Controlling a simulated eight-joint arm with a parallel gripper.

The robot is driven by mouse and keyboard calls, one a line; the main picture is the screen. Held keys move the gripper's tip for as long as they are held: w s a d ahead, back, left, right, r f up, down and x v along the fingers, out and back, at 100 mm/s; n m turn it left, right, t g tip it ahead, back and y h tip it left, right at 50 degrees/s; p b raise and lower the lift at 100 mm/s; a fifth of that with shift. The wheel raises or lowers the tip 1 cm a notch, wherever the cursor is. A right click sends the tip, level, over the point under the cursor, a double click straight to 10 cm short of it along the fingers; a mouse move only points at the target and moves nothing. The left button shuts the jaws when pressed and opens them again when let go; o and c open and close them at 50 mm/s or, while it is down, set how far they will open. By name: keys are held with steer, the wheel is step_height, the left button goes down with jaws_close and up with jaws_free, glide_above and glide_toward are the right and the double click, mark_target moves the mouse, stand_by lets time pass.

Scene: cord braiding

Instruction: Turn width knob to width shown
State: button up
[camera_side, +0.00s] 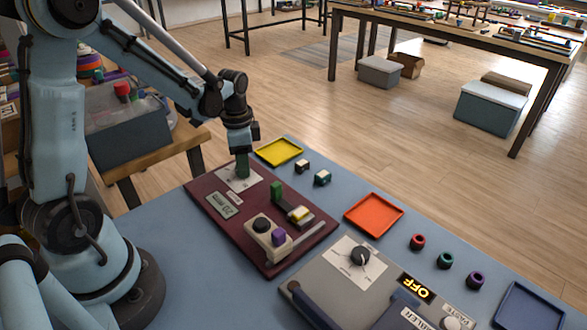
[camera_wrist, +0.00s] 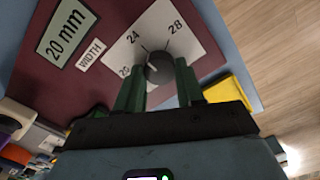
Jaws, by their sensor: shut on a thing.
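The width knob (camera_wrist: 160,68) is dark and round, on a white dial plate (camera_wrist: 201,48) marked 20, 24 and 28. A pale mark on the knob faces the 20 side; its exact setting is hard to tell. A green display (camera_wrist: 67,33) beside the WIDTH label (camera_wrist: 91,53) reads 20 mm. My gripper (camera_side: 242,168) points down over the plate at the far end of the maroon board (camera_side: 205,230). Its green fingers are shut on the knob, one on each side, and hide it in the side view.
A yellow tray (camera_side: 279,151) lies close beside the gripper, with small blocks (camera_side: 322,177) near it. An orange tray (camera_side: 373,214) and grey machine (camera_side: 345,290) are further right.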

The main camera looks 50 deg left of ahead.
steer(key=n, duration=0.5)
steer(key=shift+n, duration=0.3)
steer(key=n, duration=0.5)
steer(key=shift+a, duration=0.1)
steer(key=shift+n, duration=0.4)
steer(key=o, duration=1)
steer(key=shift+o, duration=0.2)
steer(key=shift+r, duration=0.15)
step_height(320, 180, up, 12)
step_height(320, 180, up, 7)
stand_by(0.7)
